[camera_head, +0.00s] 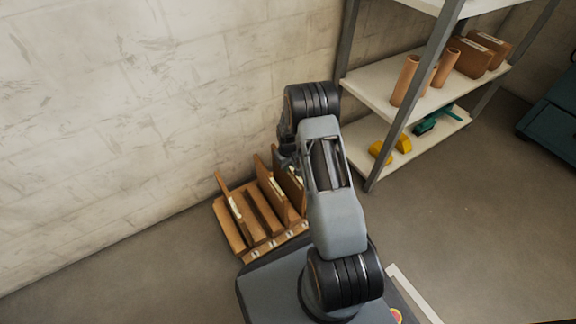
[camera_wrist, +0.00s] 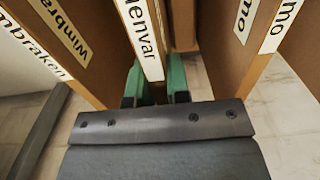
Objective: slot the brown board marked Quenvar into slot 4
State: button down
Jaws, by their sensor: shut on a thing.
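In the wrist view, the brown board marked "…envar" (camera_wrist: 150,45) stands between the green fingertips of my gripper (camera_wrist: 157,92), which is shut on it. The start of its name is cut off. A board marked "Wimbraken" (camera_wrist: 60,45) is on its left and one ending in "mo" (camera_wrist: 275,45) on its right. In the head view, the wooden slotted rack (camera_head: 233,241) stands on the floor by the wall with several upright boards. My gripper (camera_head: 288,158) is at its right end, mostly hidden by my arm. Slot numbers are too small to read.
A metal shelf unit (camera_head: 362,80) stands right of the rack, holding brown cylinders (camera_head: 405,80), brown boxes (camera_head: 478,57) and yellow items (camera_head: 403,144). The wall (camera_head: 150,110) is close behind the rack. Floor (camera_head: 90,275) left of the rack is clear.

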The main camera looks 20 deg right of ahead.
jog(key=shift+f, duration=0.1)
dwell(0.3)
jog(key=c, duration=1)
grip_release()
notch_tip(320, 180, up, 14)
jog(key=p, duration=0.6)
jog(key=shift+f, duration=0.1)
